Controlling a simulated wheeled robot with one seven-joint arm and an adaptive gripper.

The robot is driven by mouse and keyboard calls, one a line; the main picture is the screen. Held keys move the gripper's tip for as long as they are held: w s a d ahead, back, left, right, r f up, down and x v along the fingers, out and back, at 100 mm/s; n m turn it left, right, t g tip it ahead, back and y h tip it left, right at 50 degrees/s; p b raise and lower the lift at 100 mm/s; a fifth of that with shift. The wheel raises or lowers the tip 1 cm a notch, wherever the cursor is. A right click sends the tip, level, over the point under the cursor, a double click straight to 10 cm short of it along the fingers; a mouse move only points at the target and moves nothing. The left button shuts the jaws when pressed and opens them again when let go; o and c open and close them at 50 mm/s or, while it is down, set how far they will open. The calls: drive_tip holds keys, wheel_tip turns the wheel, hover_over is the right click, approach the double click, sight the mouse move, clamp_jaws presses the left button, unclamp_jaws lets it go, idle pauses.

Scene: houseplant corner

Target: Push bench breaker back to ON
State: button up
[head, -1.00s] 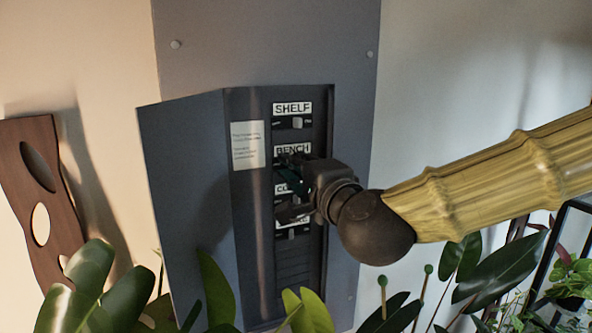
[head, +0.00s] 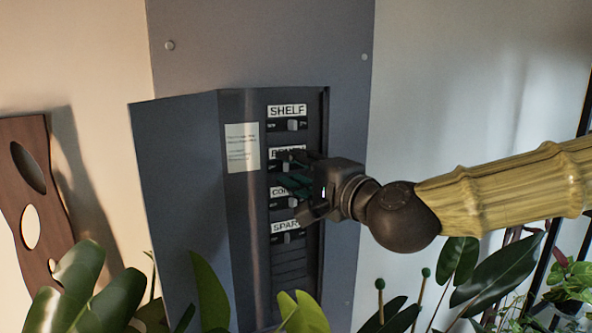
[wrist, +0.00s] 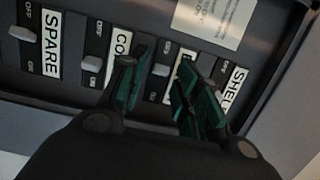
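The bench breaker sits second from the top on the dark panel, under the BENCH label (head: 280,152), which my gripper partly covers. In the wrist view its pale toggle (wrist: 160,70) shows between my two fingers, roughly midway between the OFF and ON marks; I cannot tell its exact setting. My gripper (head: 292,186) is open in front of the panel, coming from the right. In the wrist view my gripper (wrist: 160,88) has its green-padded fingers spread, one on each side of the toggle, with nothing held. Whether a finger touches the toggle is unclear.
The shelf breaker (head: 292,124) is above; the partly hidden CO… label (head: 282,192) and the spare breaker (head: 287,238) are below. A paper notice (head: 242,148) is left of them. Leafy plants (head: 80,285) crowd the bottom. The wall right of the panel is clear.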

drive_tip(key=shift+h, duration=0.3)
idle(0.4)
drive_tip(key=shift+s+a+r+m+t+h+p, duration=0.1)
drive_tip(key=shift+a+m+t+h+p, duration=0.25)
drive_tip(key=shift+m+t+h+p, duration=0.3)
drive_tip(key=shift+a+m+t+h, duration=0.1)
drive_tip(key=shift+m+t+h, duration=0.15)
drive_tip(key=shift+m+h, duration=0.4)
drive_tip(key=shift+h+p, duration=0.35)
drive_tip(key=shift+h, duration=0.15)
